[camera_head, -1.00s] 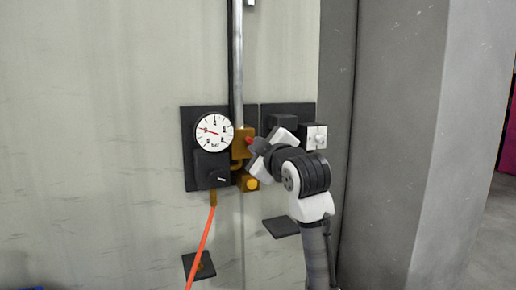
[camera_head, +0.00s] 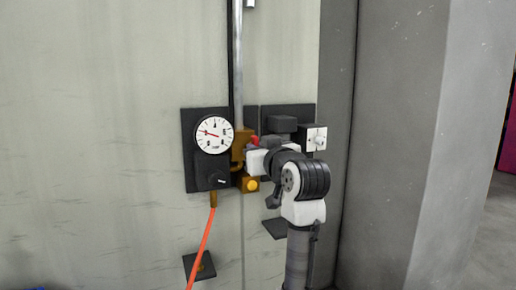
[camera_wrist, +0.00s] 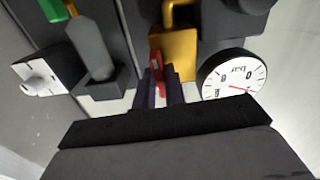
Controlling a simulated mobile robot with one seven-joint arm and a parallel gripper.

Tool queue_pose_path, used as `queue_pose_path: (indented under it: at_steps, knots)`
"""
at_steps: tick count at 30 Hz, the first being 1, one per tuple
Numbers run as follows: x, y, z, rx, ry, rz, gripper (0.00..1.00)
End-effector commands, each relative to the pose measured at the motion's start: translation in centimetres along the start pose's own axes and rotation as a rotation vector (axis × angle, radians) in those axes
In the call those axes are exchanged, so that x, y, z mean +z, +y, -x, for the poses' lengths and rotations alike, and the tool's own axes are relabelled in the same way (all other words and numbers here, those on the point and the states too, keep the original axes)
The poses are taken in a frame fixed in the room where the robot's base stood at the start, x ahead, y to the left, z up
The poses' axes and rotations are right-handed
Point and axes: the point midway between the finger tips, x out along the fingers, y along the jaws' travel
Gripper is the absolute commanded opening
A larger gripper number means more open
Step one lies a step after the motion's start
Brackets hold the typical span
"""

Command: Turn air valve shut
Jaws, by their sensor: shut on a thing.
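The air valve is a brass body (camera_head: 238,146) at the foot of a vertical metal pipe, with a small red handle (camera_head: 254,141). The red handle also shows in the wrist view (camera_wrist: 157,73), in front of the brass body (camera_wrist: 176,52). My gripper (camera_wrist: 158,88) is shut on the red handle, one dark finger on each side of it. In the head view my gripper reaches the valve from the right and partly covers it. A round white pressure gauge (camera_head: 214,134) with a red needle sits just left of the valve.
A grey wall switch (camera_head: 313,138) is mounted right of my gripper. An orange hose (camera_head: 204,238) hangs below the gauge from a dark block. A yellow knob (camera_head: 251,184) sits under the valve. A grey pillar (camera_head: 400,140) stands to the right.

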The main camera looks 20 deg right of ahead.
Motion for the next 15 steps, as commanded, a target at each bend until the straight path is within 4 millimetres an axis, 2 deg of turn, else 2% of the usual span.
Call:
queue_pose_path:
  at_steps: [15]
  knots:
    - [0.16,-0.01,-0.01,-0.001,-0.004,-0.088,0.00]
